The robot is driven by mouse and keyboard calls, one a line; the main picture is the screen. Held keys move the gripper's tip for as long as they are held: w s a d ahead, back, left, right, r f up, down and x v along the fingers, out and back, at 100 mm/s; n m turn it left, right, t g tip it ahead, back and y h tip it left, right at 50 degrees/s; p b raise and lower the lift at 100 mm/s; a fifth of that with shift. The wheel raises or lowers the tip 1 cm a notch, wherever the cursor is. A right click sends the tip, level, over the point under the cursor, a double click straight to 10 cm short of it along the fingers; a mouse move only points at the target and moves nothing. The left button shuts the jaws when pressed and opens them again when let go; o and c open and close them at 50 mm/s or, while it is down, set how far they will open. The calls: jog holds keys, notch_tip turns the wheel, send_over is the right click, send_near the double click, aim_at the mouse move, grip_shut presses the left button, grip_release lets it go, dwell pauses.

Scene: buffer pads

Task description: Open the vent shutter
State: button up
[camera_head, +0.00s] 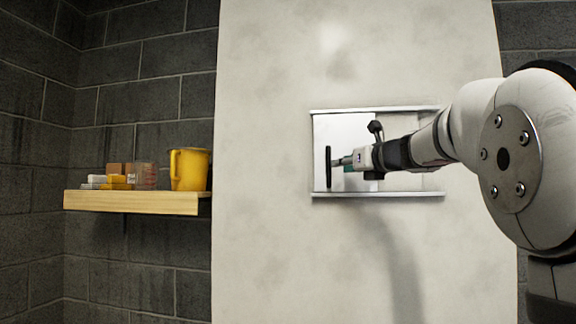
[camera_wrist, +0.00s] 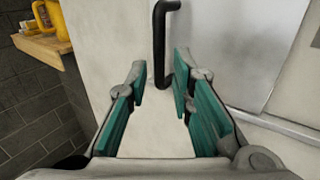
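The vent shutter (camera_head: 347,132) is a flat white panel between two horizontal rails on the pale wall. It covers the left part of the framed area. A black vertical bar handle (camera_head: 328,168) stands near its left edge; it also shows in the wrist view (camera_wrist: 159,45). My gripper (camera_head: 342,161) is just right of the handle in the head view. In the wrist view my gripper (camera_wrist: 160,82) has its teal-padded fingers apart with nothing held. The handle's lower end appears between the fingertips there, but I cannot tell whether it lies within their reach.
The upper rail (camera_head: 375,110) and lower rail (camera_head: 378,195) border the framed area. A wooden shelf (camera_head: 130,202) at left carries a yellow jug (camera_head: 188,169), a clear measuring cup (camera_head: 145,176) and small boxes. The wall (camera_head: 265,150) between shelf and shutter is bare.

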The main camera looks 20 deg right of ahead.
aim_at(330, 165)
jog(key=w+p, duration=0.1)
jog(key=w, duration=0.7)
jog(key=shift+c, duration=0.2)
grip_shut()
